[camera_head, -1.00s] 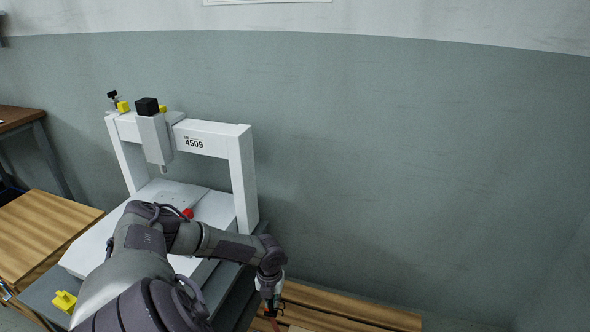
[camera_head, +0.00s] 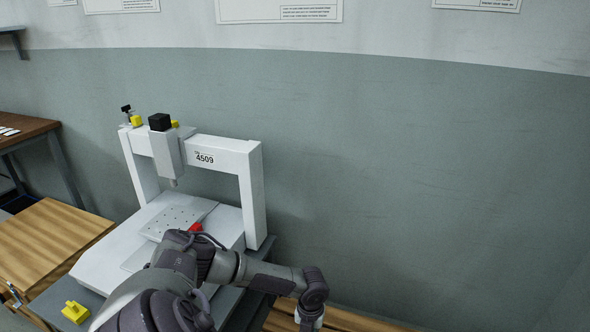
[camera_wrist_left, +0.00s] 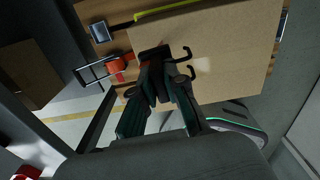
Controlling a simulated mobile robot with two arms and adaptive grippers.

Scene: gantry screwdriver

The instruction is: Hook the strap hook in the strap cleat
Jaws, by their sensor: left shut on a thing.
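In the left wrist view, my left gripper (camera_wrist_left: 163,90) is shut on a dark piece, its fingers close together. A dark strap hook (camera_wrist_left: 187,54) with two curved prongs shows at the fingertips, open toward the right, in front of a brown carton (camera_wrist_left: 232,50). How the hook sits in the fingers is partly hidden. A dark metal fitting (camera_wrist_left: 99,32) on the wooden slats at the upper left may be the strap cleat; I cannot tell for sure. A yellow strap (camera_wrist_left: 165,10) runs along the carton's edge.
A white gantry machine (camera_head: 228,152) stands on a grey table, with a yellow part (camera_head: 75,312) at its front left. A wooden pallet (camera_head: 345,318) lies at the bottom. A red part (camera_wrist_left: 121,67) and a dark metal frame lie beside the pallet in the wrist view.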

